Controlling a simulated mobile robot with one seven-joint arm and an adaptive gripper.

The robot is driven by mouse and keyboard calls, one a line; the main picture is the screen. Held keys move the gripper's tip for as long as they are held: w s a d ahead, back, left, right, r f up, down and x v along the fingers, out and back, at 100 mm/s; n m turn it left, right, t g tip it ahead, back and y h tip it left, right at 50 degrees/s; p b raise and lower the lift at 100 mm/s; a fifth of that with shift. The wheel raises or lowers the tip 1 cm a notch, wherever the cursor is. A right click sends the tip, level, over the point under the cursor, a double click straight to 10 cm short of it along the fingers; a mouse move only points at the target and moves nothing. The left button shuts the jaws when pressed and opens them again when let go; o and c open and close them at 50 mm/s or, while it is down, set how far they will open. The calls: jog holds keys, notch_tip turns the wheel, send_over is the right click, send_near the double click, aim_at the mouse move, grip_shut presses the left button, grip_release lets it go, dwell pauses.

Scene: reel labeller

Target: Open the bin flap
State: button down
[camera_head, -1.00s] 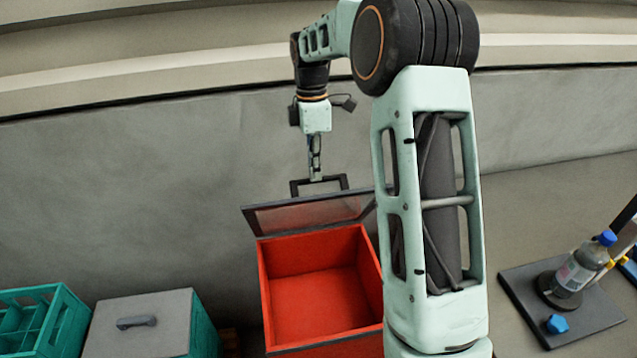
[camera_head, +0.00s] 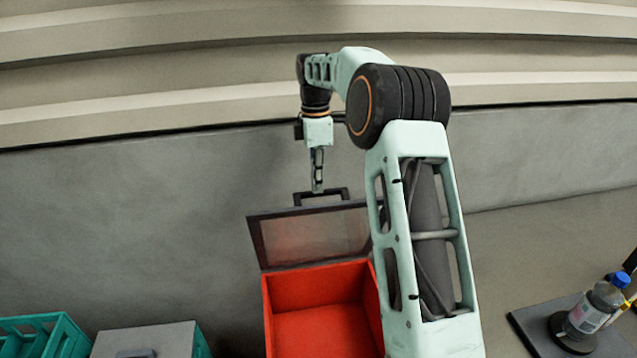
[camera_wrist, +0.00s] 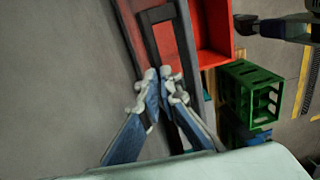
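The red bin (camera_head: 322,292) stands below my arm, with its inside showing. Its grey, dark-framed flap (camera_head: 310,238) is raised at the back and leans steeply over the open top. A dark handle (camera_head: 334,192) sticks up from the flap's upper edge. My gripper (camera_head: 317,188) points down at this handle. In the wrist view my gripper's fingertips (camera_wrist: 162,82) are close together at the dark bars, with only a narrow gap. They look closed on the handle, though the contact is partly hidden. The red bin (camera_wrist: 211,28) also shows there, at the top.
A teal crate (camera_head: 62,338) and a grey-lidded box (camera_head: 150,342) stand at lower left. A bottle with a blue cap (camera_head: 597,305) stands on a dark plate (camera_head: 540,325) at right. A grey wall (camera_head: 130,220) rises behind the bin. A green crate (camera_wrist: 250,92) shows in the wrist view.

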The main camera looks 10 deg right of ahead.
jog(key=f, duration=0.3)
jog(key=shift+s+d, duration=0.15)
jog(key=shift+s, duration=0.05)
jog(key=c, duration=2.2)
grip_release()
jog(key=shift+w, duration=0.15)
jog(key=o, duration=0.4)
jog(key=shift+w+f+g, duration=0.3)
jog(key=shift+w+f, duration=0.15)
jog(key=shift+w, duration=0.3)
jog(key=shift+c, duration=0.2)
jog(key=shift+s+r, duration=0.15)
jog(key=shift+r, duration=0.2)
jog(key=shift+r, duration=0.15)
notch_tip(320, 180, up, 12)
jog(key=w, duration=0.1)
jog(key=shift+w, duration=0.3)
